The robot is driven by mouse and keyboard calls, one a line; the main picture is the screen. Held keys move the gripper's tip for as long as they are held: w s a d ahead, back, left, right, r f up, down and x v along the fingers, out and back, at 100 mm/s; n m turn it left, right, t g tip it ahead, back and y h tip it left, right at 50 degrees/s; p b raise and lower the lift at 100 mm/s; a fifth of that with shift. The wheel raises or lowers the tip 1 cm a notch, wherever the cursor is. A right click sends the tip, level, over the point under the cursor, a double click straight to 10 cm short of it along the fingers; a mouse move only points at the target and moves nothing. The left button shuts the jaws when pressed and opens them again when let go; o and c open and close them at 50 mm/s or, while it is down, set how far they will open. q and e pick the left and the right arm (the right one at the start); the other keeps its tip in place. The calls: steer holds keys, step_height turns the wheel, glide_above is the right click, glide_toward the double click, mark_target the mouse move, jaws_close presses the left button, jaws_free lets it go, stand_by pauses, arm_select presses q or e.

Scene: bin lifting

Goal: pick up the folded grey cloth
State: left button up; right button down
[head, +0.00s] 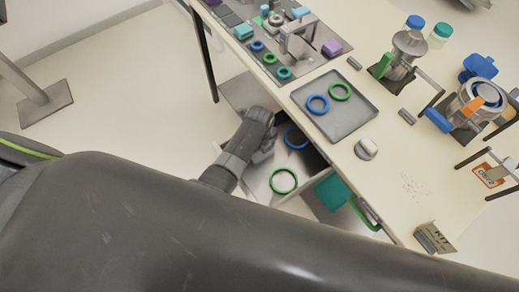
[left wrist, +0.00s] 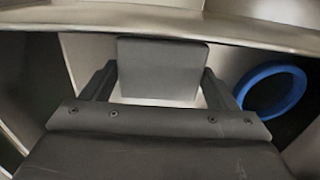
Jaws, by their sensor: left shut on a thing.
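The folded grey cloth (left wrist: 163,66) shows in the left wrist view as a flat dark grey rectangle between the fingers. My left gripper (left wrist: 160,84) is shut on it, with a finger at each side edge. In the head view my left gripper (head: 266,150) is low in the open grey bin (head: 257,184), beside the table's near edge. The cloth is hard to tell from the gripper there. My right gripper is not in view.
A blue ring (head: 296,138) and a green ring (head: 284,181) lie in the bin; the blue ring shows right of the gripper in the wrist view (left wrist: 272,90). The bin rim (left wrist: 160,27) crosses above the fingers. The table (head: 385,190) carries a grey tray (head: 350,122) and jars.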

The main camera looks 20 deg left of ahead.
arm_select(q)
step_height(320, 180, up, 18)
steer(key=p, duration=1)
steer(key=shift+p, duration=0.3)
